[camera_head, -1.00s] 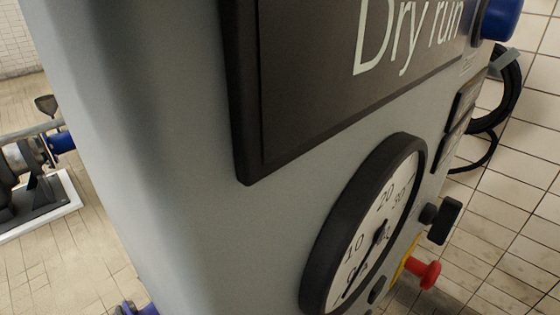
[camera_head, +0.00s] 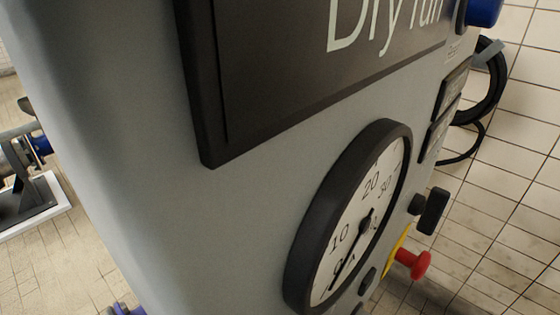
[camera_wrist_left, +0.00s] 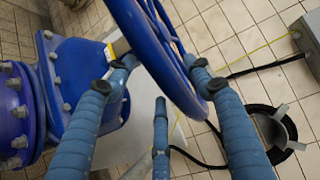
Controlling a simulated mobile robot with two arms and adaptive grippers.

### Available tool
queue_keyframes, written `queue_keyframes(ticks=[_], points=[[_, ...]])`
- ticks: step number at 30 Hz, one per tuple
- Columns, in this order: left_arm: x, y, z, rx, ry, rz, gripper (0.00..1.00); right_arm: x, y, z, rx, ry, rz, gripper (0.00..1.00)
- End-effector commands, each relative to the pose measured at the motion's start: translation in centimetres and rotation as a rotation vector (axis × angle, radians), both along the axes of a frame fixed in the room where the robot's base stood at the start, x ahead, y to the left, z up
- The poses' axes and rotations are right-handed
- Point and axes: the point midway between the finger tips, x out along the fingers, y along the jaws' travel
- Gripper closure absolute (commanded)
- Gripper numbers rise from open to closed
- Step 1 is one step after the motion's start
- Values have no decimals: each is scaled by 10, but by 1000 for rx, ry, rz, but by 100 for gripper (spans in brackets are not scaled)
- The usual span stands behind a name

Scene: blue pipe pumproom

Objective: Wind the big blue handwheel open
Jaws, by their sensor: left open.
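The big blue handwheel (camera_wrist_left: 150,52) fills the top middle of the left wrist view, its rim seen close up and tilted. It sits beside a blue flanged valve body (camera_wrist_left: 82,78) with grey bolts. My left gripper (camera_wrist_left: 158,68) is open, with its blue-grey ribbed fingers on both sides of the rim. A third finger shows lower, in the middle. I cannot tell whether any finger touches the wheel. In the head view a grey cabinet (camera_head: 130,120) fills most of the picture, and neither the handwheel nor a gripper can be made out there.
The cabinet carries a dark "Dry run" sign (camera_head: 290,90), a round gauge (camera_head: 345,225) and a red knob (camera_head: 413,264). Black cable (camera_head: 490,90) hangs at the right. A black ring-shaped object (camera_wrist_left: 275,130) lies on the tiled floor (camera_wrist_left: 225,30) in the left wrist view.

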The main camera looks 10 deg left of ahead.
Motion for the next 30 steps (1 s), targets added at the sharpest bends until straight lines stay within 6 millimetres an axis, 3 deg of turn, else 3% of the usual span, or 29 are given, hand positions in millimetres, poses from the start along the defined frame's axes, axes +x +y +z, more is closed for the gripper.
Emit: queue_keyframes(ticks=[9,15,26,27,30], points=[[-67,-7,4,-1,1,-3,47,-1,2,0,2,1,0,60],[-94,-9,6,-1,0,-3,47,-1,2,0,2,1,0,60],[-102,-10,7,1,0,-2,47,-1,2,0,3,2,0,60],[-102,-10,7,1,0,-2,49,-1,2,0,2,1,0,60],[-100,-3,7,-14,0,14,69,-1,2,1,3,2,0,60]])
